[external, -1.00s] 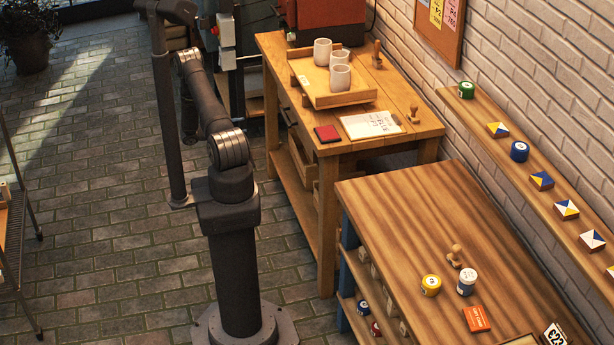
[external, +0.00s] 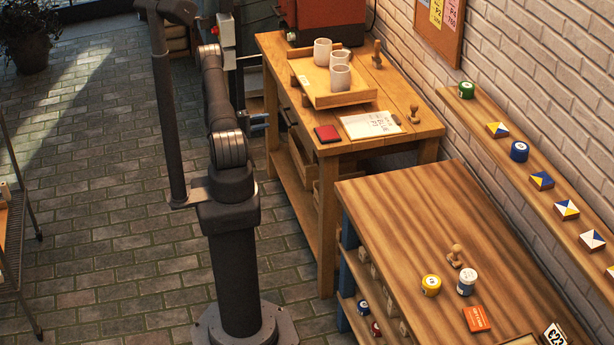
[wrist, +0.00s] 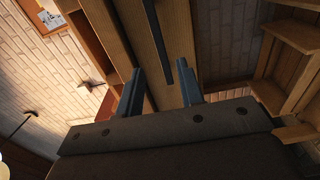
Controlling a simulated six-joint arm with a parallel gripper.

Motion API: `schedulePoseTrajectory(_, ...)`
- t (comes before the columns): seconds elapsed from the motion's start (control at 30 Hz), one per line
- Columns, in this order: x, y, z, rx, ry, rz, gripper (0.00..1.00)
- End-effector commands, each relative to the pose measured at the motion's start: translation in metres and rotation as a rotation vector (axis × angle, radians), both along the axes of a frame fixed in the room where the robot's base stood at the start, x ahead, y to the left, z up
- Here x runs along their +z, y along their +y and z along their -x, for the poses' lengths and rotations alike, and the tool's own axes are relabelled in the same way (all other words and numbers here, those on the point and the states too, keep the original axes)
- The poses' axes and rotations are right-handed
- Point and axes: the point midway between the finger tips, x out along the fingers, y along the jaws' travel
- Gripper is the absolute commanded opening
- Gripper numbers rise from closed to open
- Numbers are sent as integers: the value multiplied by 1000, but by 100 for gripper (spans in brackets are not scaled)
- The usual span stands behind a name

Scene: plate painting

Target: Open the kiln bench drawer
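The kiln bench (external: 400,137) is the wooden table beside the brick wall. Its drawer front shows as a pale wooden panel (wrist: 178,30) in the wrist view. A long dark bar handle (wrist: 156,45) runs along that panel. My gripper (external: 262,122) is beside the bench's left side, at about drawer height. In the wrist view my gripper (wrist: 160,80) is open, with one blue finger on each side of the handle's line. I cannot tell whether the fingertips reach past the bar. No contact is visible. In the external view the drawer front is mostly hidden by the angle.
A tray (external: 345,101) with white mugs, a red pad (external: 327,133) and a sheet of paper (external: 370,124) lie on the bench. Wooden bins (external: 302,165) sit below its top. A second table (external: 420,215) stands nearer.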

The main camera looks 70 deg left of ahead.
Motion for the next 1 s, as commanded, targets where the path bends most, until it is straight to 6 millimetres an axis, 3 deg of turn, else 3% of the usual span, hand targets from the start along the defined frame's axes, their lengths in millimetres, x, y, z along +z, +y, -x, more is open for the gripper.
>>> schedulePoseTrajectory(0.2, 0, -1, -50, -5, 0, 1, 35)
schedulePoseTrajectory(0.4, -1, -1, -82, -3, 1, 1, 35)
schedulePoseTrajectory(0.6, 0, 0, -96, -2, 0, 1, 35)
schedulePoseTrajectory(0.87, 0, 0, -97, 0, 0, 1, 35)
schedulePoseTrajectory(0.9, 0, 0, -97, 0, 0, 1, 33)
schedulePoseTrajectory(1.0, 0, 0, -97, 0, 0, 1, 13)
